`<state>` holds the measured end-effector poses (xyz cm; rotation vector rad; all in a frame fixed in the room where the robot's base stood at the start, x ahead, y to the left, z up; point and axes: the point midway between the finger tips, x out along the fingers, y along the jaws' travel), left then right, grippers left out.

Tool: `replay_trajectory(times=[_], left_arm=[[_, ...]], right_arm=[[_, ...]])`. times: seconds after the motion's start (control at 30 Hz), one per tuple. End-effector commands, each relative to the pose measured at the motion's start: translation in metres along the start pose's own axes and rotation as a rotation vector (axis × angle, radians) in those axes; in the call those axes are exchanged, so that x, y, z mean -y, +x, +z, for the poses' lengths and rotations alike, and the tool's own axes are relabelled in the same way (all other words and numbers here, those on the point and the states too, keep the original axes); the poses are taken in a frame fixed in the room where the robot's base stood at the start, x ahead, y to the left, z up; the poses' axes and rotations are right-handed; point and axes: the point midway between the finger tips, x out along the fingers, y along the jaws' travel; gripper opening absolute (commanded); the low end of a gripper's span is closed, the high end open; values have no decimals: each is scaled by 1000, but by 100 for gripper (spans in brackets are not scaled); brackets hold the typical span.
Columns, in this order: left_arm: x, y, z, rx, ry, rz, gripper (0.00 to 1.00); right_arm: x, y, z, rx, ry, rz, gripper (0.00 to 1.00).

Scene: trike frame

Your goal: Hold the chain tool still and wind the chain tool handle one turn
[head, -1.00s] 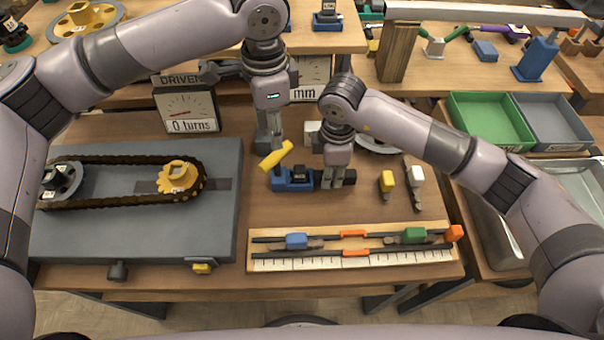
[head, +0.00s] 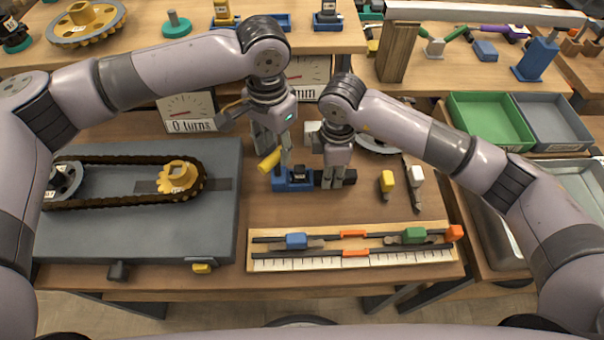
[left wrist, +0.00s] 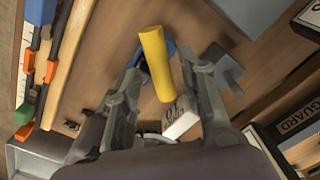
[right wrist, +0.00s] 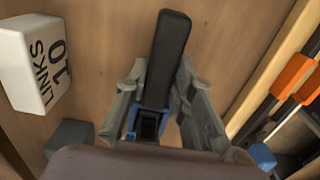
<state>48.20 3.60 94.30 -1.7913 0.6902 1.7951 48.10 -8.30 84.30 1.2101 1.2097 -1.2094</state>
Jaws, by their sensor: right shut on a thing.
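The chain tool (head: 292,183) has a blue body and lies on the brown table, with a yellow handle (head: 268,160) at its left side. My right gripper (head: 333,180) is shut on the tool's black end; the right wrist view shows this black bar (right wrist: 168,55) between the fingers. My left gripper (head: 274,155) is at the yellow handle. In the left wrist view the handle (left wrist: 157,62) stands between the open fingers, with gaps on both sides. In the head view a left finger hides the handle's upper end.
A grey plate (head: 130,225) with a chain (head: 120,158) around two sprockets lies left. A ruler board (head: 350,260) with sliders lies in front. A yellow-headed tool (head: 387,182) and a white-headed tool (head: 416,176) lie right. A dial (head: 190,115) behind reads "0 turns".

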Motion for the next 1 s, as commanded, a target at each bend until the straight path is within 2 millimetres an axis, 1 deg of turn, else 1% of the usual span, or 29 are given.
replay_trajectory(times=[0.03, 0.1, 0.3, 0.67, 1.0], left_arm=[[-1, 8, 0, 2, 1, 2, 37], [-1, 15, 0, 1, 1, 2, 37], [0, 29, 0, 0, 1, 1, 37], [0, 32, 0, -1, 1, 0, 37], [0, 32, 0, -1, 1, 0, 15]], right_arm=[[-1, -1, -1, -2, 0, 2, 0], [-1, -1, -1, -2, 0, 2, 0], [-1, -1, -1, -2, 0, 2, 0], [-1, -1, -1, -2, 0, 2, 0], [-1, -1, -1, -2, 0, 2, 0]])
